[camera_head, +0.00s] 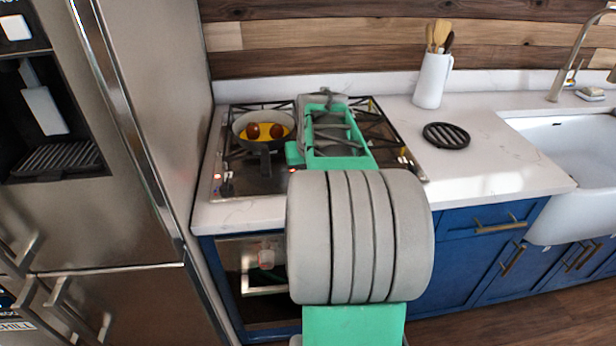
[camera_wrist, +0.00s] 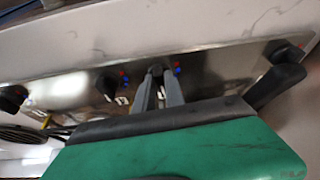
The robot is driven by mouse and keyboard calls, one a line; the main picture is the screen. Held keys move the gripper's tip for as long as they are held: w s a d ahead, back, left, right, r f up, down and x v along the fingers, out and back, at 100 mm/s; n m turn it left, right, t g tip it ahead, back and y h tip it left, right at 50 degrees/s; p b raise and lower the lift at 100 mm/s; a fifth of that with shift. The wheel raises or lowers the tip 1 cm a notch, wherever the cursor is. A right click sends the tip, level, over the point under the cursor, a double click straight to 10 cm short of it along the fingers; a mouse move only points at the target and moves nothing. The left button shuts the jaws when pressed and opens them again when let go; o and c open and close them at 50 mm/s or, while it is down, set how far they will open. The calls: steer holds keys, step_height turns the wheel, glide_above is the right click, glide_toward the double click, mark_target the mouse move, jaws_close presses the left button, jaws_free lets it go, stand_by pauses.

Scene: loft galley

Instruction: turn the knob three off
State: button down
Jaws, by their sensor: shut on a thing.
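A steel cooktop (camera_head: 222,158) has a row of dark knobs along its front strip. In the wrist view, my gripper (camera_wrist: 160,84) has its two grey fingers closed around one dark knob (camera_wrist: 155,70), with red and blue marks beside it. Other knobs show in the wrist view: one to the left (camera_wrist: 107,87), one at the far left (camera_wrist: 12,98) and one at the right (camera_wrist: 284,51). No number is readable, so I cannot tell by label which is knob three. In the head view my arm hides the fingertips and the held knob.
A pan (camera_head: 262,128) with two brown round items in yellow stands on the left burner; its dark handle (camera_wrist: 276,86) is close beside my gripper. A utensil crock (camera_head: 433,80) and a black trivet (camera_head: 446,135) are on the right counter. A fridge (camera_head: 110,200) stands close left.

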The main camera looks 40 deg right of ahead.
steer(key=shift+m, duration=0.5)
steer(key=c, duration=1.4)
jaws_free()
steer(key=shift+a+r, duration=0.1)
steer(key=v, duration=0.7)
steer(key=shift+a+r, duration=0.2)
steer(key=shift+r, duration=0.05)
